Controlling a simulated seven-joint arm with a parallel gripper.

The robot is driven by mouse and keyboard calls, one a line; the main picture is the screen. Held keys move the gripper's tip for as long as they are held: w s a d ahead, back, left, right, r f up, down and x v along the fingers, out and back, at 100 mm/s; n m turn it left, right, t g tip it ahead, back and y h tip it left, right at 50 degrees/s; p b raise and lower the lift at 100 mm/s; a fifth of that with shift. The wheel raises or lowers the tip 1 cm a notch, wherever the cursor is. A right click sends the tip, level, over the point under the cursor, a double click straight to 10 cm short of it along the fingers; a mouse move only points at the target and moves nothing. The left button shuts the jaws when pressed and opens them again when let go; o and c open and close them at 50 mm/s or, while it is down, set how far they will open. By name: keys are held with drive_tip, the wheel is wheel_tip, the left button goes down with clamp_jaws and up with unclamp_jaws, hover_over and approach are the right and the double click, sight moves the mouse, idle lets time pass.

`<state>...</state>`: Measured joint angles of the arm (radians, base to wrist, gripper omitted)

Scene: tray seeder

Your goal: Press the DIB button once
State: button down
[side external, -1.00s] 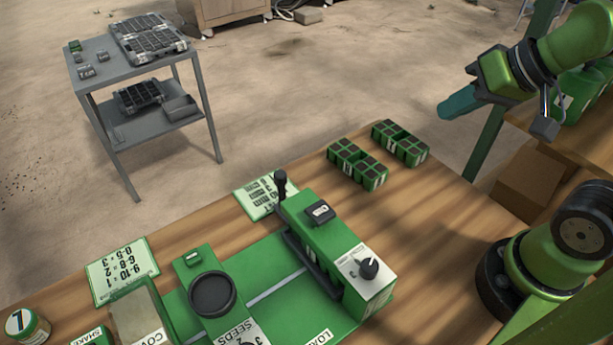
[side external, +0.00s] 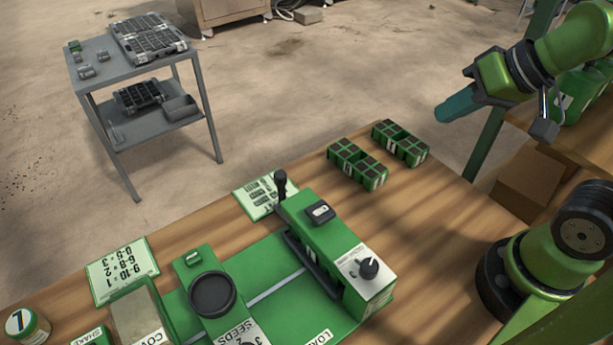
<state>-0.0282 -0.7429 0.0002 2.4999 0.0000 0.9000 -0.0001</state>
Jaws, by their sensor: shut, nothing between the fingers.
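My gripper (side external: 442,115) has teal fingers, shut and empty, pointing down-left in the air at the upper right. It is well above the bench and apart from the seeder. The green seeder (side external: 263,272) stands on the wooden bench. Its raised bridge carries a dark block with a pale label (side external: 320,211), a black knob (side external: 368,267) and a black-tipped lever (side external: 281,186). A small green block with a pale label (side external: 194,256) sits near the round dark seed cup (side external: 212,294). These small labels are too small to read, so I cannot tell which is the DIB button.
Two green cell packs (side external: 357,165) (side external: 400,143) stand on the bench between my gripper and the seeder. Number cards (side external: 121,270) (side external: 262,196) lie along the bench's far edge. A jar (side external: 27,325) is at the lower left. A grey cart (side external: 100,78) with trays stands beyond the bench.

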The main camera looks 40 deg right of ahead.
drive_tip(key=a+f+n+g, duration=0.2)
drive_tip(key=a+n, duration=0.4)
drive_tip(key=n, duration=0.1)
drive_tip(key=r+m+t, duration=0.2)
drive_tip(key=m+t, duration=0.2)
drive_tip(key=m, duration=2.4)
hover_over(324, 215)
drive_tip(key=shift+f, duration=0.25)
drive_tip(key=shift+f, duration=4.45)
drive_tip(key=shift+f, duration=0.4)
